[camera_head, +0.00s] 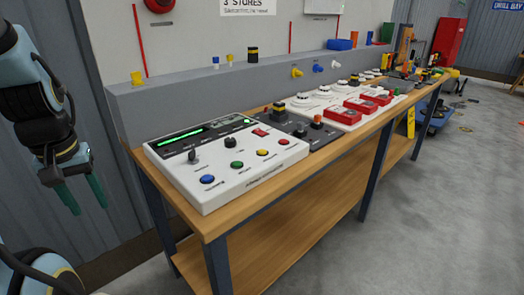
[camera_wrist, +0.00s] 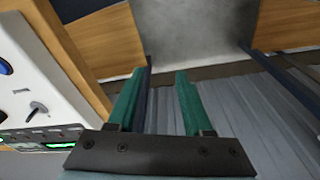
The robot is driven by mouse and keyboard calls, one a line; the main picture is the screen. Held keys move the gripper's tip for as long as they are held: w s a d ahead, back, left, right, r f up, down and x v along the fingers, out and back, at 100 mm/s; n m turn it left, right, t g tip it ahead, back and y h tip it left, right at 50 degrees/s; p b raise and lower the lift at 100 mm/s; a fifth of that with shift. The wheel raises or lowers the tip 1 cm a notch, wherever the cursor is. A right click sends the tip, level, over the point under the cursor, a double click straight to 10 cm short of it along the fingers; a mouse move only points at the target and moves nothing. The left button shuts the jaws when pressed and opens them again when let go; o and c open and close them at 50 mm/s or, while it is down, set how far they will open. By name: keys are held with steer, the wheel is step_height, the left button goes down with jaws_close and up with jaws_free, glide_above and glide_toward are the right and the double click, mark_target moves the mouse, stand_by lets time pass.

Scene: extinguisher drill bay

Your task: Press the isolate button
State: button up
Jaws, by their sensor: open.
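A white control panel (camera_head: 226,157) lies on the near end of the wooden bench. Its front row has a blue button (camera_head: 207,179), a green button (camera_head: 237,165), a yellow button (camera_head: 262,153) and a red button (camera_head: 284,142). The printed labels are too small to read, so I cannot tell which is isolate. My gripper (camera_head: 91,211) hangs left of the bench, apart from the panel, fingers pointing down. It is open and empty. In the wrist view, the green fingers (camera_wrist: 160,72) are spread, with the panel (camera_wrist: 22,80) at the left edge.
The panel also carries a lit green display (camera_head: 180,136), black knobs (camera_head: 234,143) and a red switch (camera_head: 260,132). Farther along the bench (camera_head: 255,217) are a dark box (camera_head: 317,133) and red-topped units (camera_head: 341,115). A grey ledge stands behind.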

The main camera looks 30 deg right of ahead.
jaws_close()
stand_by(1.4)
